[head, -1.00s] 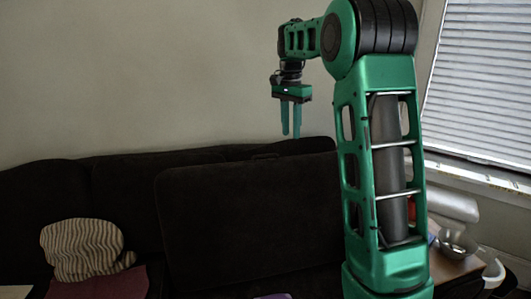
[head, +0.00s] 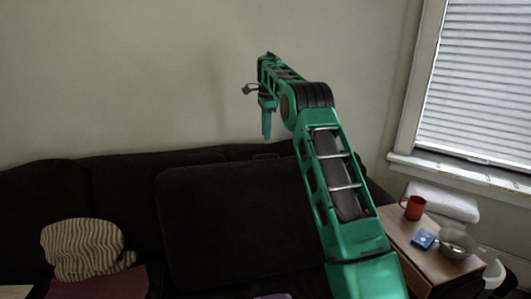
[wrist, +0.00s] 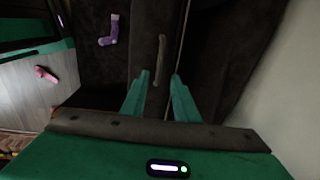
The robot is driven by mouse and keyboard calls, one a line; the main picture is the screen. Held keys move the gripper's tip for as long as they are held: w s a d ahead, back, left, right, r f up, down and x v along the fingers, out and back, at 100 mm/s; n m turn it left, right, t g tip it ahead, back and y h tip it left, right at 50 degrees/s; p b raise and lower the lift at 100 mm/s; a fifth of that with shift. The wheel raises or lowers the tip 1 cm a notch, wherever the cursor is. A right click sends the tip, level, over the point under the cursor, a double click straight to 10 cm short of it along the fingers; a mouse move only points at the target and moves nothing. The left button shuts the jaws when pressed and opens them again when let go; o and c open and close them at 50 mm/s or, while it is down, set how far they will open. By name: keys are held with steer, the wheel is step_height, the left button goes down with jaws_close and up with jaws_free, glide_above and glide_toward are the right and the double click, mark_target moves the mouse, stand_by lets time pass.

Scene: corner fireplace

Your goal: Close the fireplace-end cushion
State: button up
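The dark cushion (head: 235,235) stands raised in the middle of the black sofa, its broad face toward the head camera. A small handle (head: 265,156) sits on its top edge. The handle also shows in the wrist view (wrist: 160,60) as a thin bar beside a pale seam. My gripper (head: 266,137) is above the cushion's top edge, close to the handle. In the wrist view my gripper (wrist: 159,78) has its two green fingers apart, with the lower part of the handle between their tips in the picture. I see no contact; the exact gap cannot be told.
A striped pillow (head: 82,248) lies on the sofa at left. At right a side table (head: 405,232) holds a red mug (head: 413,207), a blue box (head: 423,239) and a bowl (head: 457,243). A purple sock (wrist: 110,30) shows in the wrist view. The wall is close behind the sofa.

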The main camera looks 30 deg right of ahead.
steer(key=f, duration=0.9)
steer(key=shift+w+d, duration=0.1)
steer(key=shift+w, duration=0.1)
